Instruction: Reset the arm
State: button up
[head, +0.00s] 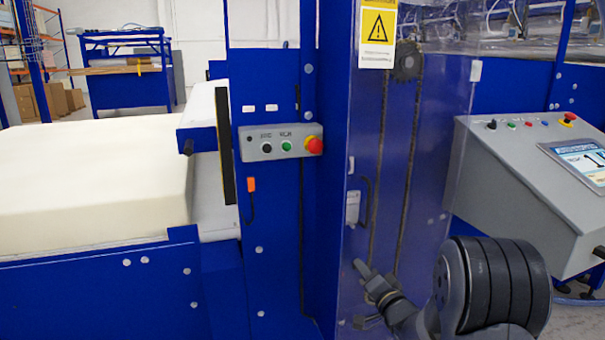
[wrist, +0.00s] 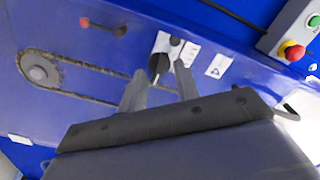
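My gripper (wrist: 159,70) shows in the wrist view with its two grey fingers apart. A black knob (wrist: 158,63) on a white plate appears in the gap between the fingertips, with space on both sides; how far it is from them I cannot tell. In the head view my gripper (head: 374,284) is a dark shape at the lower middle, in front of the blue machine's clear guard. Its fingertips are too small there to read. My arm (head: 490,290) fills the lower right.
The blue machine has a button box with a red stop button (head: 313,145), also in the wrist view (wrist: 291,50). A chain (head: 412,160) runs behind the guard. Cream foam (head: 90,185) lies at left. A grey control console (head: 530,190) stands at right, close to my arm.

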jog(key=n+b, duration=0.1)
jog(key=n, duration=0.2)
jog(key=s+n+b, duration=0.1)
jog(key=n+b, duration=0.1)
jog(key=n, duration=0.2)
jog(key=s+n+b, duration=0.1)
jog(key=n, duration=0.2)
jog(key=shift+s+d+r+n, duration=0.1)
jog(key=shift+s+d+n, duration=0.1)
jog(key=shift+n, duration=0.1)
jog(key=shift+b, duration=0.35)
